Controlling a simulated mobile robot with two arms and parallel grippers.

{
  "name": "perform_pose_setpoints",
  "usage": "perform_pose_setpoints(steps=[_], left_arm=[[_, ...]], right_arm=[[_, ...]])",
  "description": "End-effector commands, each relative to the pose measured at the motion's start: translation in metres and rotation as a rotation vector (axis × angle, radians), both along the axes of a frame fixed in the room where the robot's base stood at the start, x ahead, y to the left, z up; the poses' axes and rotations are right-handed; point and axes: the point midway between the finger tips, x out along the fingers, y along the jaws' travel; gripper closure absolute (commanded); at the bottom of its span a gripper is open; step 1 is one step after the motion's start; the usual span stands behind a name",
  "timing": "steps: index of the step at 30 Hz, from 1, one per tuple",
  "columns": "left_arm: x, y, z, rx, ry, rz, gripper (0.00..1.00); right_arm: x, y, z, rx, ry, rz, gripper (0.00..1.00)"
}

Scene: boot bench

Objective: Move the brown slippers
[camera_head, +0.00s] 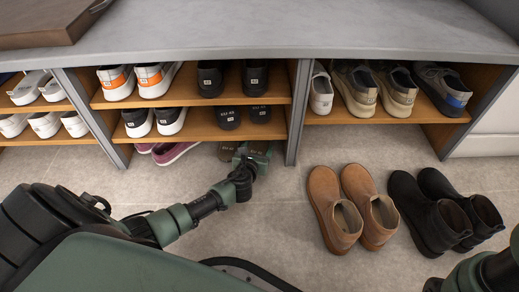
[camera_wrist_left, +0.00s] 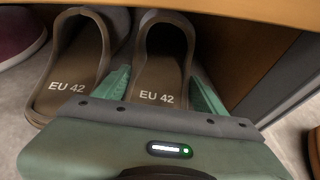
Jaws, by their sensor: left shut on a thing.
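Two brown open slippers marked EU 42 lie side by side on the floor under the lower shelf. In the left wrist view they are the left slipper (camera_wrist_left: 75,65) and the right slipper (camera_wrist_left: 160,75). In the head view the left slipper (camera_head: 227,151) shows only in part, and the right one is mostly hidden by my gripper and the shelf. My left gripper (camera_head: 253,155) reaches under the shelf. Its green fingers (camera_wrist_left: 161,92) stand on either side of the right slipper and are shut on it. My right gripper is out of view.
Maroon shoes (camera_head: 173,152) lie left of the slippers under the shelf. An upright divider (camera_head: 296,120) stands close on the right. Tan shoes (camera_head: 350,210) and black boots (camera_head: 440,212) stand on the floor at right. Shelved shoes sit above. Floor between is clear.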

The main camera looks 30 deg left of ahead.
Motion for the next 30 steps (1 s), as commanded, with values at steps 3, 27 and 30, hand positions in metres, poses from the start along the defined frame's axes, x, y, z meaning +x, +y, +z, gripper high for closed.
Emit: perform_pose_setpoints(steps=[3, 27, 30], left_arm=[[0.000, 0.013, 0.001, 0.002, 0.002, 0.005, 0.80], [0.001, 0.028, 0.000, 0.000, 0.001, 0.003, 0.04], [-0.002, 0.027, 0.002, 0.000, 0.002, 0.003, 0.04]], right_arm=[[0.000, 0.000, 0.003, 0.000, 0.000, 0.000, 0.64], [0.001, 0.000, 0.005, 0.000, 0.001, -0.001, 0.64], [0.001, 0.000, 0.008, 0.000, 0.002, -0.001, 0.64]])
